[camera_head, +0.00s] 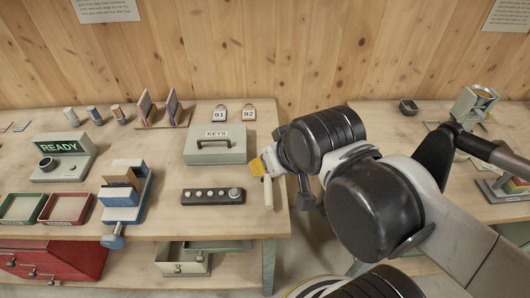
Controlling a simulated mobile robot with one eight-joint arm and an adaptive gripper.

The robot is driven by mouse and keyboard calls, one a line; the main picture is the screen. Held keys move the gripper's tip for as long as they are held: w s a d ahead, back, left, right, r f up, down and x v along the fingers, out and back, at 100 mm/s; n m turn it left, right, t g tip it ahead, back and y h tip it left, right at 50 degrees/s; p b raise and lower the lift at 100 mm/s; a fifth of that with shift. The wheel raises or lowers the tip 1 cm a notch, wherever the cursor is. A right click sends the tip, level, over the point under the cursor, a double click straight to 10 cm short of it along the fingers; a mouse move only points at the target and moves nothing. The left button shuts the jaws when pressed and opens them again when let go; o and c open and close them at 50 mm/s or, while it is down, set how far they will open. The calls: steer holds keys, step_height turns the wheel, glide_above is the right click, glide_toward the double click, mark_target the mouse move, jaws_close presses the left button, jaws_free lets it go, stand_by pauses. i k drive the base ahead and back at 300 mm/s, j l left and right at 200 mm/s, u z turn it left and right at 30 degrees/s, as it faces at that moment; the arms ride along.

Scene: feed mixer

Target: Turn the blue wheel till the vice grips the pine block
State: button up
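The blue vice (142,190) stands on the left bench, left of the middle. A brown wooden block (119,182), apparently the pine block, sits between its jaws; I cannot tell whether both jaws touch it. My gripper (264,170) is well to the right of the vice and wheel, near the right end of this bench. It is partly hidden by my own arm, and its fingers are too unclear to tell open from shut.
A KEYS box (216,150) and a dark button panel (213,196) stand between my gripper and the vice. A red tray (67,208) and a READY display (63,157) are left of the vice. A pale stick-like thing (268,193) shows below my gripper.

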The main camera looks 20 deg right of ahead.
mark_target(114, 241)
steer(key=u, duration=1.5)
steer(key=k+l+u, duration=0.1)
steer(key=u, duration=0.25)
steer(key=k+l+u, duration=0.15)
steer(key=u, duration=0.2)
